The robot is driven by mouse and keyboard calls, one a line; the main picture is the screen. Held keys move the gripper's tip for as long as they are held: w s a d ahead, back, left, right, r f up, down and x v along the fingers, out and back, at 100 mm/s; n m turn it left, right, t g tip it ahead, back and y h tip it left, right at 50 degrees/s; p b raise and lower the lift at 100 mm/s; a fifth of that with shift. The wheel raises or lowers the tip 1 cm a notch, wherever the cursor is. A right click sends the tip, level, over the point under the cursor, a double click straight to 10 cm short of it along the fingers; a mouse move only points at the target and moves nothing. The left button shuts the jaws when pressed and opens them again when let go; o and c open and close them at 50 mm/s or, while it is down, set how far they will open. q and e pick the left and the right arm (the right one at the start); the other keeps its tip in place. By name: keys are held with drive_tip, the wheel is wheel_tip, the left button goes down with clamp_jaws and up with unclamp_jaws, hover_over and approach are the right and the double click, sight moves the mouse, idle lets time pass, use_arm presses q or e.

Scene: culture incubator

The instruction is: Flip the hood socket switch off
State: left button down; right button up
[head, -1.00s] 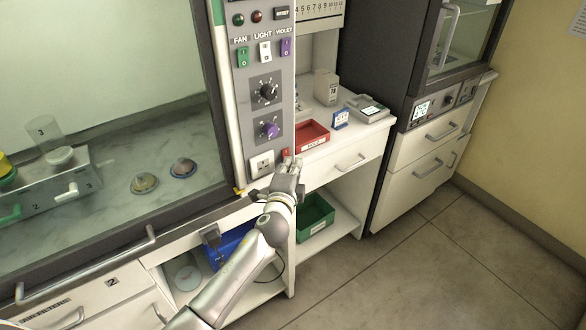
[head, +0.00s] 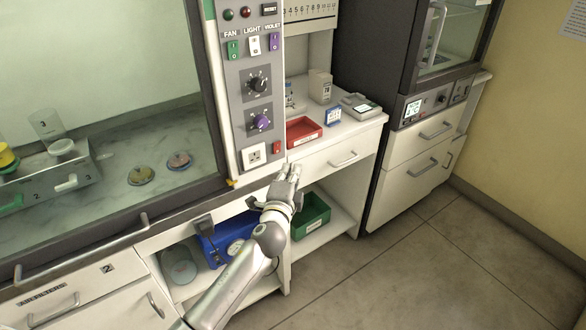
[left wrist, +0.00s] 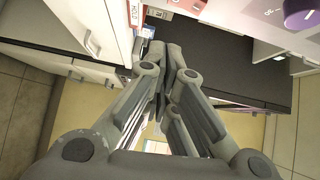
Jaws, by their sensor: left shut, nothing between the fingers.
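The hood's control panel (head: 242,95) carries a white socket (head: 254,156) at its bottom. A small red switch (head: 277,147) sits just right of the socket. Its on or off position is too small to tell. My left gripper (head: 291,168) is shut and empty, just below and to the right of the red switch, apart from it in the picture. In the left wrist view the shut fingers (left wrist: 170,55) fill the middle, and the socket and red switch cannot be made out there.
Above the socket are a purple knob (head: 261,121), a black knob (head: 257,84) and rocker switches. A red tray (head: 303,132) stands on the counter right of the panel. A green bin (head: 311,215) and a blue bin (head: 218,246) sit on the shelf below.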

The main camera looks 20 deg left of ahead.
use_arm(q)
drive_tip(key=s+f+b, duration=0.1)
drive_tip(key=s, duration=0.6)
drive_tip(key=shift+s+d, duration=0.2)
drive_tip(key=shift+s, duration=0.15)
use_arm(e)
drive_tip(key=shift+w+a+f, duration=0.25)
drive_tip(key=shift+w+a, duration=0.05)
drive_tip(key=shift+a, duration=0.2)
drive_tip(key=shift+w+a+f, duration=0.25)
drive_tip(key=shift+w+a, duration=0.05)
drive_tip(key=shift+a, duration=0.2)
drive_tip(key=shift+s+d, duration=0.1)
drive_tip(key=shift+d, duration=0.2)
